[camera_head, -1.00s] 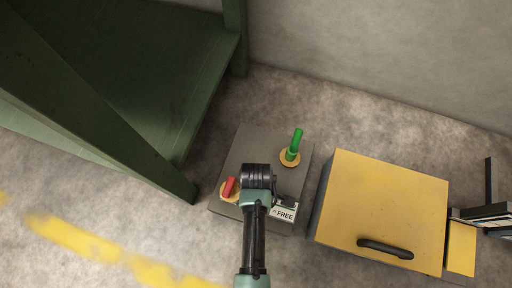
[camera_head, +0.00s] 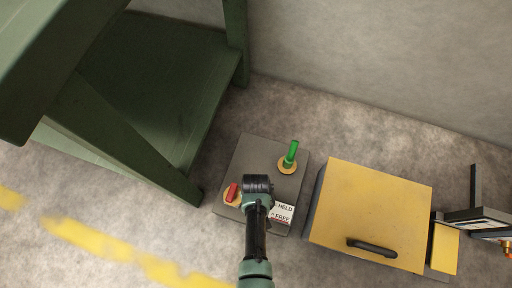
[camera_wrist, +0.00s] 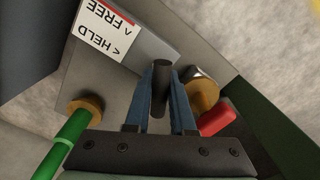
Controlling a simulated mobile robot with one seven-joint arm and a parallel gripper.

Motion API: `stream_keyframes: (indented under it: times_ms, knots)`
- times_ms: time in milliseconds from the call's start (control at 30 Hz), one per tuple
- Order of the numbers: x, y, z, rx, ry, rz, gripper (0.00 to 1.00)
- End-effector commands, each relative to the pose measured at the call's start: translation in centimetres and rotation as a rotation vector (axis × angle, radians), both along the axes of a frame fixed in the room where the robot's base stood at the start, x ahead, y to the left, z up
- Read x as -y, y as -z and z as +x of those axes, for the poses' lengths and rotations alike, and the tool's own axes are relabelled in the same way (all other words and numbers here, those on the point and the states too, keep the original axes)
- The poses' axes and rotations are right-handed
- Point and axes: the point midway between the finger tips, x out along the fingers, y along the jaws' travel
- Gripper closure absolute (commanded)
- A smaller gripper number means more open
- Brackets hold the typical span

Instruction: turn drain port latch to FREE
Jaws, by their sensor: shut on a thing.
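A grey box (camera_head: 238,150) on the floor carries a green lever (camera_head: 291,153), a red handle (camera_head: 232,192) and a white label (camera_head: 282,213) reading HELD and FREE. My gripper (camera_wrist: 162,76) points down over the box, its blue fingers shut on a dark upright round handle (camera_wrist: 160,98). In the head view my wrist hides this handle and the fingers. The wrist view also shows the label (camera_wrist: 107,30) at upper left, the green lever (camera_wrist: 66,142) at lower left and the red handle (camera_wrist: 216,118) to the right. The handle's foot and any pointer on it are hidden.
A yellow cabinet (camera_head: 372,205) with a black handle stands close to the right of the box. A dark green steel frame (camera_head: 150,95) stands to the left. A grey wall (camera_head: 390,60) rises behind. Bare floor lies in front, with a worn yellow line.

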Motion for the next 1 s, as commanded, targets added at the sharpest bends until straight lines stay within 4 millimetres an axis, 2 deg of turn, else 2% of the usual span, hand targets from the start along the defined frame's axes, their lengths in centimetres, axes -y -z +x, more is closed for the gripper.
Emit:
stream_keyframes:
  times_ms: [500, 800, 1000]
  knots:
    - [-0.13, -0.11, 0.08, 0.002, 0.464, 0.001, 1.00]
    - [-0.15, -0.04, 0.13, 0.003, 0.639, 0.002, 1.00]
    - [-0.15, 0.01, 0.09, 0.001, 0.697, 0.003, 1.00]
